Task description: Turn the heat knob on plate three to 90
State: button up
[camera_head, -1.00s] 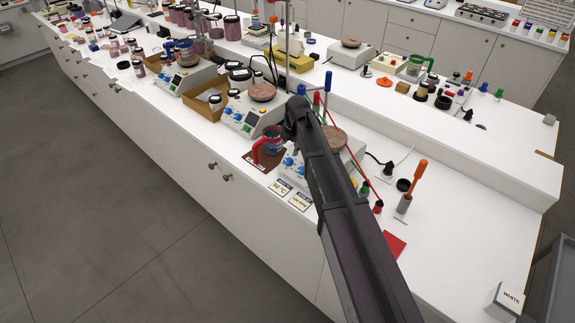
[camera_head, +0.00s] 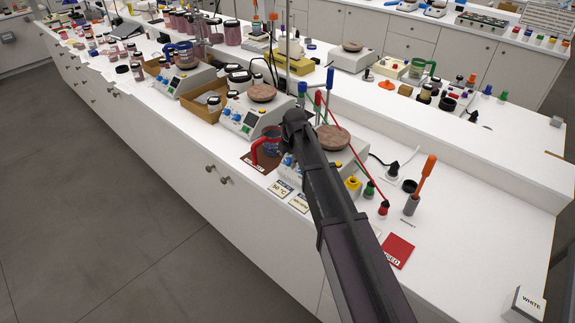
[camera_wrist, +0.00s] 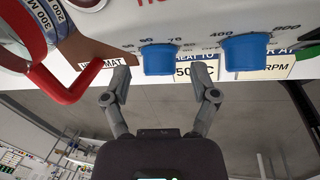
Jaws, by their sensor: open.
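Plate three, the nearest white hotplate with a round brownish top (camera_head: 333,138), is partly hidden behind my arm in the head view. In the wrist view its front panel carries a blue knob (camera_wrist: 158,61) with a scale around it, 60 and 70 readable, above a card (camera_wrist: 194,70) in °C. A second blue knob (camera_wrist: 245,52) sits to the right, by marks 400 and 800. My gripper (camera_wrist: 163,75) is open, its fingertips on either side of the left knob's lower edge; I cannot tell whether they touch it. The knob's pointer is not clear.
A jug with a red handle (camera_wrist: 75,88) is close to the left finger; it stands on a brown mat (camera_head: 247,163) in the head view. A red card (camera_head: 397,250) and a white box (camera_head: 523,303) lie right. Other hotplates stand further left.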

jog(key=shift+w+f+b, duration=0.1)
jog(key=shift+f+b, duration=0.2)
jog(key=shift+f, duration=0.2)
grip_shut()
